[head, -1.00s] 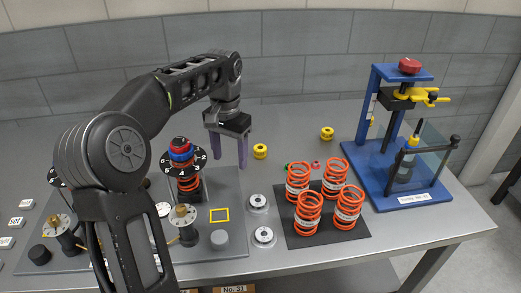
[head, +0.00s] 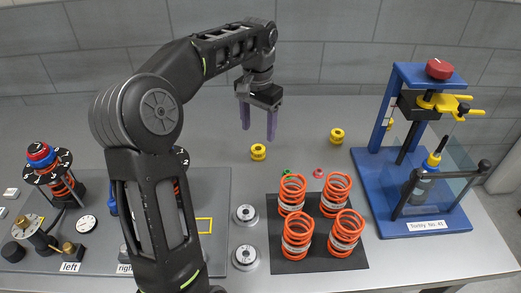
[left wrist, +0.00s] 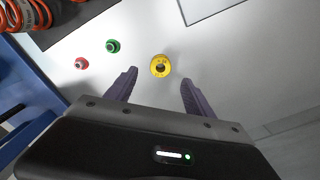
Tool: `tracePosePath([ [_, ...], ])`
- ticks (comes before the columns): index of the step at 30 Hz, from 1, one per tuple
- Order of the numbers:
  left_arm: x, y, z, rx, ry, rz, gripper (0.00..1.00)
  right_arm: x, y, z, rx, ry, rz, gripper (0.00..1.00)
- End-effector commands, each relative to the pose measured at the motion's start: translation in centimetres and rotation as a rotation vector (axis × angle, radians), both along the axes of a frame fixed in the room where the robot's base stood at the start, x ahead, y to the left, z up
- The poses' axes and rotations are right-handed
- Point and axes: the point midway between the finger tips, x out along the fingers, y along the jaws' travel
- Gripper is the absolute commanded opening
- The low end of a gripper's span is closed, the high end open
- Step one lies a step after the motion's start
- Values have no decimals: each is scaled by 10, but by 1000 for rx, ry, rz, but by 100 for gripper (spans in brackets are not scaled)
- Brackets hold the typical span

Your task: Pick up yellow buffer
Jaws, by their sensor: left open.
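A yellow ring-shaped buffer (head: 258,152) stands on the grey table, left of the orange springs. A second similar yellow buffer (head: 337,136) stands farther right and back. My left gripper (head: 258,125) is open and empty with its purple fingers pointing down, above and apart from the nearer buffer. In the left wrist view, one yellow buffer (left wrist: 160,66) with a dark centre shows between and just beyond the open fingertips (left wrist: 158,82); it appears to be the nearer one. The second buffer does not show there. My right gripper is not in view.
Orange springs (head: 296,235) stand on a dark mat (head: 282,266). Small green (head: 287,172) and red (head: 318,172) parts lie behind them. A blue press stand (head: 365,190) is at right. A grey dial panel (head: 215,185) is at left. The table's back is clear.

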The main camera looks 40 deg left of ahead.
Motion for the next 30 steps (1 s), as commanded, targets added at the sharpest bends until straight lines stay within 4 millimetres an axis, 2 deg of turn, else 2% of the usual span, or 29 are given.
tracePosePath([
  [4, 0, 0, -5, 0, 1, 0, 62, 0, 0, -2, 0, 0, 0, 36],
  [10, -1, 0, -25, 0, 2, 1, 62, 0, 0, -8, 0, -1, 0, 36],
  [22, 0, 0, -30, 0, 1, 0, 62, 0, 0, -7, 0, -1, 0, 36],
  [30, 0, 1, -67, 0, 2, 0, 62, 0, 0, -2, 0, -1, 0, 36],
])
